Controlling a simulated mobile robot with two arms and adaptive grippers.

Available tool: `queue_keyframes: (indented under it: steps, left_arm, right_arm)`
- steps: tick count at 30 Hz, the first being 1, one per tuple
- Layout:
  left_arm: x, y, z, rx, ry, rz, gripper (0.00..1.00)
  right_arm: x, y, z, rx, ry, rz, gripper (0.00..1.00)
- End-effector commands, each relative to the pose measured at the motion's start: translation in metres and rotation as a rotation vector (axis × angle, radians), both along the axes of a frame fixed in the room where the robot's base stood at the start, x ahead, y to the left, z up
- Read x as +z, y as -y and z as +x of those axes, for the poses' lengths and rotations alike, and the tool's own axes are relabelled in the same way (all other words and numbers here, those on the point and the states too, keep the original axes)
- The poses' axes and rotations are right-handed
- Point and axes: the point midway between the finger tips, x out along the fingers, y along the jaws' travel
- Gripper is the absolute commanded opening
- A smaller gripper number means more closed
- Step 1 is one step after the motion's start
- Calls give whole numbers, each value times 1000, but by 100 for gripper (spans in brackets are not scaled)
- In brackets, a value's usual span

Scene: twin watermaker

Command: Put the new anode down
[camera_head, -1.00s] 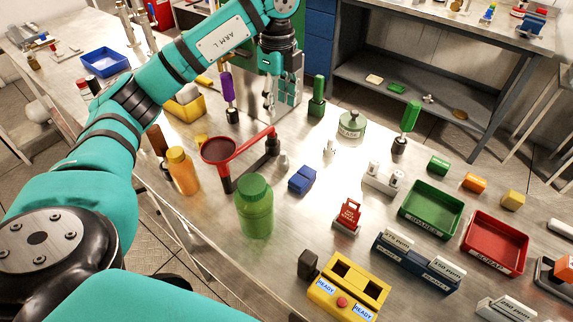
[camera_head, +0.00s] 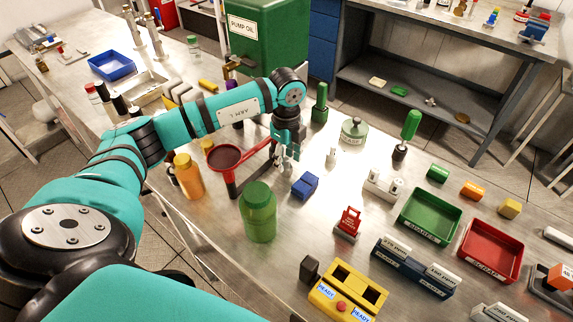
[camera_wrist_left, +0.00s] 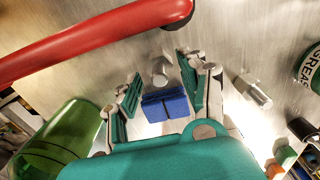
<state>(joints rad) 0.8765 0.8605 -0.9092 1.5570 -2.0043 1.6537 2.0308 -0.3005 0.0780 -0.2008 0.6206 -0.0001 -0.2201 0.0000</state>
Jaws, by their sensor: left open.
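My left gripper (camera_head: 284,160) is low over the table, just right of the red-handled tool's arm. In the left wrist view its two fingers (camera_wrist_left: 158,88) are spread apart with nothing gripped. A small pale metal cylinder (camera_wrist_left: 160,74) stands on the table between the fingertips; it may be the new anode. A second small metal piece (camera_wrist_left: 255,92) stands to the right, and shows in the head view too (camera_head: 331,155). I cannot tell for sure which is the anode. A blue block (camera_head: 305,186) lies close to the gripper and also shows in the left wrist view (camera_wrist_left: 166,107). My right gripper is not in view.
The red tool with a round cup (camera_head: 224,157) and a green bottle (camera_head: 259,214) stand close to my left gripper. A green tray (camera_head: 430,216), a red tray (camera_head: 490,250) and a yellow box (camera_head: 347,290) are to the right. Bare table lies around the metal pieces.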

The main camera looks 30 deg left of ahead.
Motion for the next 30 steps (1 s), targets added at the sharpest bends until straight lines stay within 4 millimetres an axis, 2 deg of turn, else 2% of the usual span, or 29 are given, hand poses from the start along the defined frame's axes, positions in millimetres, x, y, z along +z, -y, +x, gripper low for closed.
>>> queue_keyframes:
  steps: [3,9,19,30]
  left_arm:
    - [-8,0,0,1,-1,0,43]
    - [-9,0,0,0,0,0,43]
    - [-9,0,0,0,0,0,1]
    - [-7,0,0,0,1,0,0]
  right_arm:
    - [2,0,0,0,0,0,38]
    - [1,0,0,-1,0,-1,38]
    - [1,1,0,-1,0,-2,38]
    - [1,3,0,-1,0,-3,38]
